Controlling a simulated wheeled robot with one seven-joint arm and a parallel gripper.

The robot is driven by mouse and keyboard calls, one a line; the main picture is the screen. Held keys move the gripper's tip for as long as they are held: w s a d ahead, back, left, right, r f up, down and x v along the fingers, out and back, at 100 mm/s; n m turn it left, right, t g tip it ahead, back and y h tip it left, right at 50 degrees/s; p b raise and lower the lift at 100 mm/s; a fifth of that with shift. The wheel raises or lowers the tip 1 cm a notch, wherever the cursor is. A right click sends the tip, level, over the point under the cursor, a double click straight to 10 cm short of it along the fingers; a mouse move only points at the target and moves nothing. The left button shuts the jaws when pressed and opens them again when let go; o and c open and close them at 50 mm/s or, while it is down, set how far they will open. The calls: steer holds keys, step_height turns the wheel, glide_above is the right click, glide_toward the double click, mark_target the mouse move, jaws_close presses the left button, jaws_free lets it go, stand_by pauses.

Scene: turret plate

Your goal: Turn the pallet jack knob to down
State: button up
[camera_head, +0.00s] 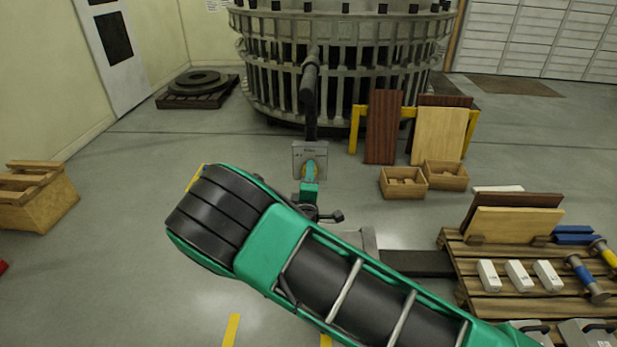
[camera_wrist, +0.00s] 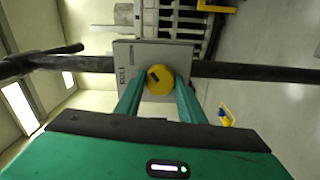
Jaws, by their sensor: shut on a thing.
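The yellow knob (camera_wrist: 160,79) sits on a grey panel (camera_wrist: 132,58) on the dark shaft of the pallet jack. A dark mark shows on the knob; I cannot read which setting it points to. My gripper (camera_wrist: 160,88) has its two green fingers closed against the left and right sides of the knob in the wrist view. In the head view the panel (camera_head: 299,150) stands upright on the jack, and my green gripper (camera_head: 309,180) is in front of it, hiding most of the knob. The jack handle (camera_head: 310,80) rises above the panel.
A pallet (camera_head: 470,290) with boards, white blocks and tools lies at the right, beside the jack's fork. Two wooden boxes (camera_head: 404,182) (camera_head: 446,175) and leaning boards stand behind. A large slatted metal ring (camera_head: 340,70) is at the back. Floor at the left is mostly clear.

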steer(key=shift+f, duration=0.25)
steer(key=o, duration=1)
steer(key=shift+o, duration=0.2)
steer(key=shift+r, duration=0.1)
steer(key=s, duration=1)
steer(key=shift+s, duration=0.4)
